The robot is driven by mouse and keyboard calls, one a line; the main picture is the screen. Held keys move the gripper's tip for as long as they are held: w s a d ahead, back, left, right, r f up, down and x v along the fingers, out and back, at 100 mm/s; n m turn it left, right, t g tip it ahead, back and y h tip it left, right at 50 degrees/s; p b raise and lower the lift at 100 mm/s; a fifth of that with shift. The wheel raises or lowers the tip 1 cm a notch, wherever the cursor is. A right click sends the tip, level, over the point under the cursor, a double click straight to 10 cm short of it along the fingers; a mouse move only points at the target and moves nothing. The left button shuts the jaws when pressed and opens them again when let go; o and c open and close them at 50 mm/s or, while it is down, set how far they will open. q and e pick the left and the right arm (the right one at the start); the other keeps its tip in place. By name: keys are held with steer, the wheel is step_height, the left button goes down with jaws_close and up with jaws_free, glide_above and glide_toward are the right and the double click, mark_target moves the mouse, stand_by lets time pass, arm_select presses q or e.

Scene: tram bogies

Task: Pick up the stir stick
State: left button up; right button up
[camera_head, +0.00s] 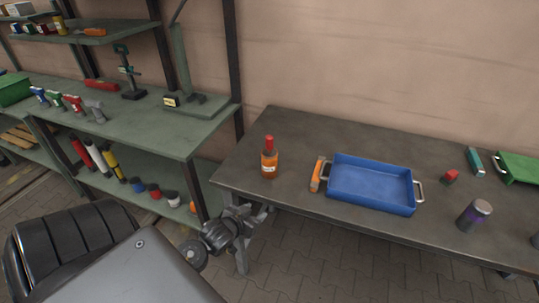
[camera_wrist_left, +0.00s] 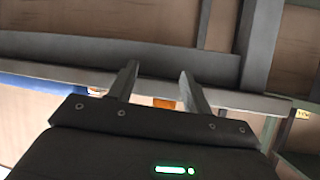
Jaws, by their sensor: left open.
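I cannot make out a stir stick in either view. My left gripper (camera_head: 258,214) is at the front left edge of the dark workbench (camera_head: 285,207), partly hidden by its own wrist. In the left wrist view, the two fingers of my left gripper (camera_wrist_left: 159,69) stand apart with nothing held between them. A small orange patch (camera_wrist_left: 164,104) shows beyond the fingers there; I cannot tell which thing it is. My right gripper is in neither view.
On the workbench are an orange bottle with a red cap (camera_head: 269,160), an orange tool (camera_head: 318,175), a blue tray (camera_head: 370,184), a small red item (camera_head: 451,177), a grey can (camera_head: 474,215) and a green tray (camera_head: 520,166). Green shelving (camera_head: 150,125) with tools stands left.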

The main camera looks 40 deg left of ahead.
arm_select(q)
step_height(320, 180, up, 9)
steer(key=w+t, duration=0.1)
steer(key=t, duration=0.5)
glide_toward(267, 147)
steer(key=w, duration=0.4)
steer(key=w+p, duration=0.1)
steer(key=w, duration=0.1)
steer(key=shift+w+a+r, duration=0.15)
steer(key=shift+a+r, duration=0.05)
steer(key=shift+a, duration=0.2)
steer(key=shift+w+r+p, duration=0.15)
steer(key=shift+w+p, duration=0.15)
steer(key=shift+w, duration=0.15)
steer(key=w, duration=0.1)
steer(key=w+p, duration=0.1)
steer(key=w, duration=0.2)
steer(key=shift+w+a+f, duration=0.15)
steer(key=shift+a+f, duration=0.05)
steer(key=shift+f, duration=0.1)
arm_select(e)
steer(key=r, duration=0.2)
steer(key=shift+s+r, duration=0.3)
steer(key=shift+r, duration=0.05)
arm_select(q)
steer(key=c, duration=1.1)
steer(key=shift+o, duration=0.2)
